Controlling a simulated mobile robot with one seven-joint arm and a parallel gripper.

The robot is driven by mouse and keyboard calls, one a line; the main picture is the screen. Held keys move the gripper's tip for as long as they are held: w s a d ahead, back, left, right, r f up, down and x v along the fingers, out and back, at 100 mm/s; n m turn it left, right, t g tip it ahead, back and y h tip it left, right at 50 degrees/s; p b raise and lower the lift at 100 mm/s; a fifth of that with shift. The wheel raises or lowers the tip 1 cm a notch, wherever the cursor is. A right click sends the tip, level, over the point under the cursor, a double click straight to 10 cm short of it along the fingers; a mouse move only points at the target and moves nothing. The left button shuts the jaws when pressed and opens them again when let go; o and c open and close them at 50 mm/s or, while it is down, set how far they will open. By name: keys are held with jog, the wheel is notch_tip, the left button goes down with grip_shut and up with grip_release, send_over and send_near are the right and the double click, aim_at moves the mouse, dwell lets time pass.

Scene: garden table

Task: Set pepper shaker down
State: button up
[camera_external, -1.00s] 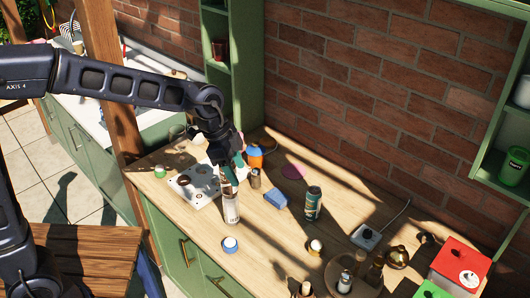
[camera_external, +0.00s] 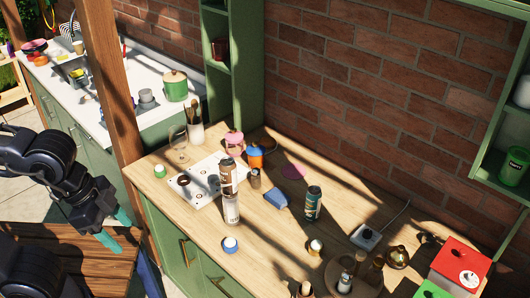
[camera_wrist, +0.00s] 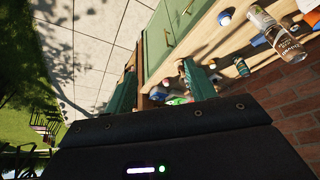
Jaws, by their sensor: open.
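My gripper (camera_external: 115,229) is at the lower left, over the wooden slatted table and away from the counter. In the wrist view, my gripper (camera_wrist: 160,88) has its teal fingers well apart with nothing held between them. A brown cylinder (camera_external: 228,174) stands upright on the counter, directly above a clear labelled bottle (camera_external: 231,210) in the picture; I cannot tell whether it is on or behind it. A small brown shaker-like piece (camera_external: 254,179) stands to its right. I cannot tell for certain which is the pepper shaker.
A blue sponge-like block (camera_external: 276,199), a teal can (camera_external: 313,204) and an orange cup (camera_external: 255,158) stand on the wooden counter (camera_external: 190,224). A white hob plate (camera_external: 207,194) lies at the left. A wooden post (camera_external: 113,85) rises between arm and sink.

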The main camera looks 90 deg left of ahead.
jog(key=s, duration=0.1)
jog(key=s+d+f, duration=0.1)
jog(key=s, duration=0.2)
jog(key=shift+s+d+f, duration=0.15)
jog(key=shift+d, duration=0.15)
